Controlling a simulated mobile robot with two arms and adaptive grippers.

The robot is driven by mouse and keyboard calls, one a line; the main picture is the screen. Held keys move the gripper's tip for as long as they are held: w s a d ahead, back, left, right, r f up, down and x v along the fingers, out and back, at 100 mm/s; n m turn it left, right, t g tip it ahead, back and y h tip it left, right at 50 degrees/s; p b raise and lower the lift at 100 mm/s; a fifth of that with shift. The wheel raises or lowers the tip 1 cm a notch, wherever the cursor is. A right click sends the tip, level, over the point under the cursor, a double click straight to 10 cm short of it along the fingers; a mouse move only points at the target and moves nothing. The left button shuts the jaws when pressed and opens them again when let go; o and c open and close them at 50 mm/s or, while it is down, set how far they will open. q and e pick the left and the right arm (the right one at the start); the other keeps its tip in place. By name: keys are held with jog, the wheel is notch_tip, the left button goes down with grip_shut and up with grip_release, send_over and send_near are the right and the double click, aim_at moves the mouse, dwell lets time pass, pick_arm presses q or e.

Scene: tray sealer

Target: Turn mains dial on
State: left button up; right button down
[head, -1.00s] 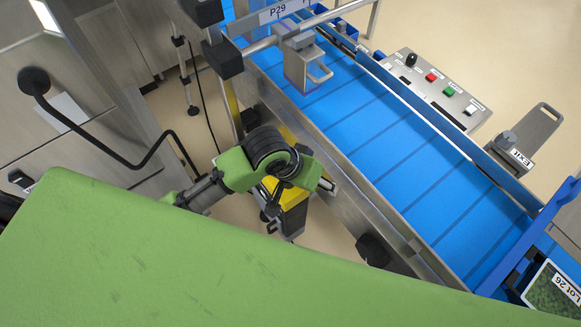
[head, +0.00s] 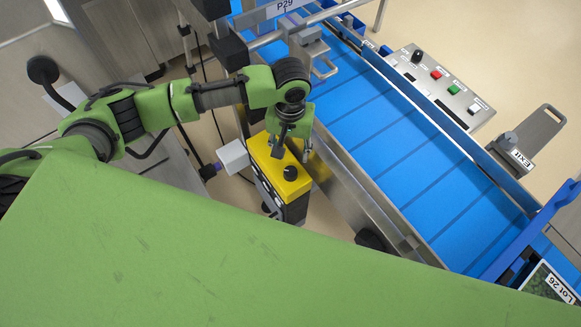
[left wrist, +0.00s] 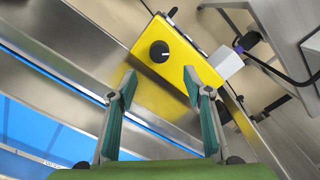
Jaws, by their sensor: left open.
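The mains dial (head: 290,173) is a round black knob on the top face of a yellow box (head: 266,160), beside the blue conveyor. In the left wrist view the dial (left wrist: 159,51) sits on the yellow face (left wrist: 160,92), ahead of the fingertips and roughly midway between them. A small pale mark shows on the knob; its exact setting is hard to read. My left gripper (head: 292,152) is open and empty above the box, apart from the dial. Its two teal-padded fingers (left wrist: 160,78) spread wide in the wrist view. My right gripper is not in view.
A white block (head: 233,156) juts from the box's left side. The conveyor's steel side (head: 345,180) runs close along its right. A control panel (head: 440,88) with red and green buttons lies beyond the blue belt (head: 400,150). A black upright (head: 228,50) stands behind my arm.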

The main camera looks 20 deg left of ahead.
aim_at(290, 171)
pick_arm(q)
notch_tip(290, 171, down, 11)
jog(key=shift+f+p, duration=0.1)
jog(key=shift+p, duration=0.9)
jog(key=c, duration=1.1)
